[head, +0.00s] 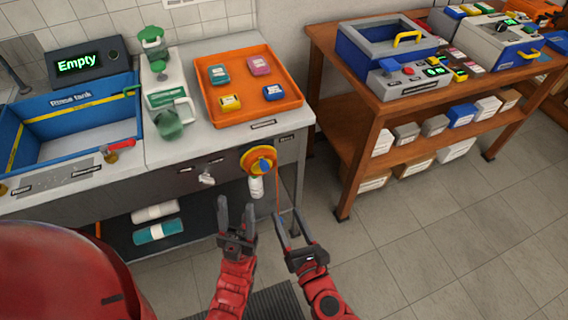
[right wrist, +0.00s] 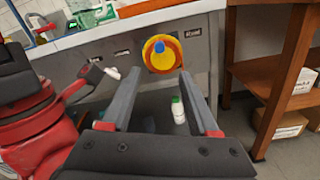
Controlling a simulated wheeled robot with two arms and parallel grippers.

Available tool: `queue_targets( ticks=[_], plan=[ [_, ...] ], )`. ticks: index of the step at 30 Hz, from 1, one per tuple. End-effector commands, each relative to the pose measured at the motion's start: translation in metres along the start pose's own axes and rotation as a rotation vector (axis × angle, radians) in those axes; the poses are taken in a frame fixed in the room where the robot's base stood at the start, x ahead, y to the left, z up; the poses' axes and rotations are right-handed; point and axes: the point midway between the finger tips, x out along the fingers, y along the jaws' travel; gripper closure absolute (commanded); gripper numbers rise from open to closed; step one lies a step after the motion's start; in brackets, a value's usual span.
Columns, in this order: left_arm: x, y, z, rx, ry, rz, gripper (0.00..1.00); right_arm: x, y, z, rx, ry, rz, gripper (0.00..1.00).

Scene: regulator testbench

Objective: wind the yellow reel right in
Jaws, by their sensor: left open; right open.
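The yellow reel (head: 258,160) is mounted on the front panel of the grey bench, with an orange rim and a blue centre. It also shows in the right wrist view (right wrist: 160,54), beyond my open fingers. A thin orange line hangs down from its right side, and a white bottle-like piece (head: 256,188) is just below it. My left gripper (head: 236,212) is open and empty, below and left of the reel. My right gripper (head: 291,222) is open and empty, below and right of the reel. Neither touches the reel.
An orange tray (head: 253,116) with several small boxes sits on the bench above the reel. A blue rinse tank (head: 75,120) is at the left, below a display reading "Empty". A metal knob (head: 206,178) juts from the panel left of the reel. A wooden table (head: 345,150) stands at the right.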

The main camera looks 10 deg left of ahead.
Motion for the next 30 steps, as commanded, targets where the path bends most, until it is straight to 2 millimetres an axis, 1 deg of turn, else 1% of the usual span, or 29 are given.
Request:
queue_targets(
  ticks=[2, 5, 15, 22, 27, 30],
  plan=[
    [0.002, 0.0, 0.0, 0.0, 0.0, 0.0, 0.5, 0.005, 0.001, 0.002, -0.007, -0.005, -0.002, 0.39],
    [0.005, 0.0, -0.001, 0.0, 0.0, 0.0, 0.5, 0.019, 0.0, 0.004, -0.003, -0.005, -0.003, 0.39],
    [0.017, -0.001, -0.003, 0.0, 0.0, 0.0, 0.5, 0.088, 0.001, 0.003, 0.002, -0.004, -0.003, 0.39],
    [0.018, -0.001, -0.003, 0.0, 0.0, 0.0, 0.5, 0.134, 0.001, 0.002, 0.002, -0.004, -0.001, 0.39],
    [0.017, -0.001, -0.003, 0.0, 0.0, 0.0, 0.5, 0.158, -0.001, 0.001, 0.001, -0.004, -0.003, 0.39],
    [0.017, -0.001, -0.003, 0.0, 0.0, 0.0, 0.5, 0.166, 0.0, 0.001, 0.001, -0.003, 0.0, 0.39]
  ],
)
